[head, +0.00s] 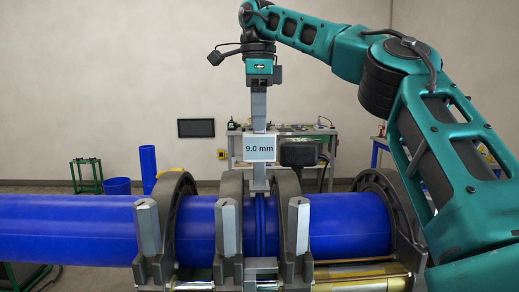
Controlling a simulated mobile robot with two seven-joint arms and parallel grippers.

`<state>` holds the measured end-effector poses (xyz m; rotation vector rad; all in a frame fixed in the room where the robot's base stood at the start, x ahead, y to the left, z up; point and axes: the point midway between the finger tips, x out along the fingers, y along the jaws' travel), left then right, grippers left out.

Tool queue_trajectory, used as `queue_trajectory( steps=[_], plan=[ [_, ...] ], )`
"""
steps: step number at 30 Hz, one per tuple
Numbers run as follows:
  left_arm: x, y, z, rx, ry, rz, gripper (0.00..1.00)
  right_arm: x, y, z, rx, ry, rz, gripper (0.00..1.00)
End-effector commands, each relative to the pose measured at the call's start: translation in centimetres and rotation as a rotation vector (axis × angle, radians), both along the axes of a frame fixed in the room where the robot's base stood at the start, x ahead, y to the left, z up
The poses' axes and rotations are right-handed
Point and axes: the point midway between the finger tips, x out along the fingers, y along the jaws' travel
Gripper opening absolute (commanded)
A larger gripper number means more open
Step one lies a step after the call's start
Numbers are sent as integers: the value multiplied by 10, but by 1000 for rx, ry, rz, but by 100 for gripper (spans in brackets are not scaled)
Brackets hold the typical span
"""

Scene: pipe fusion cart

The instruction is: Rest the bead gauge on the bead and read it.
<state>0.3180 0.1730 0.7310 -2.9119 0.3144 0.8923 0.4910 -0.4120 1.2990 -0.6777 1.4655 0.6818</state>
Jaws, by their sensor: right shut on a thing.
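My right gripper (258,97) comes down from above and is shut on the bead gauge (258,173), a grey upright piece with a white display (260,148) that reads 9.0 mm. The gauge's lower end is at the top of the bead (259,222), the raised blue ring where the two blue pipes meet between the middle clamps. The gauge looks upright; whether its foot touches the bead is hard to tell. The left blue pipe (75,229) and right blue pipe (348,226) lie in line. My left gripper is not in view.
Grey clamps (229,225) and (290,222) stand close on both sides of the bead, with more clamps farther out. A dark box (299,154) is just right of the display. A workbench (313,134) and blue containers (117,186) stand behind.

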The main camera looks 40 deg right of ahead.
Motion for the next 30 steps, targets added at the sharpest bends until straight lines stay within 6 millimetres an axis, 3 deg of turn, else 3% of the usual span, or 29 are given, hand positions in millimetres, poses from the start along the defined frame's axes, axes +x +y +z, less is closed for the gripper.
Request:
queue_trajectory(
  steps=[1, 21, 30],
  plan=[
    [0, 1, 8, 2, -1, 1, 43, 0, 0, 9, 0, -1, 1, 0],
    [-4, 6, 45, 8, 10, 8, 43, 0, 0, 52, 0, -6, 1, 0],
    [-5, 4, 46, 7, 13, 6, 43, 0, 0, 53, 0, -6, 1, 0]
  ],
)
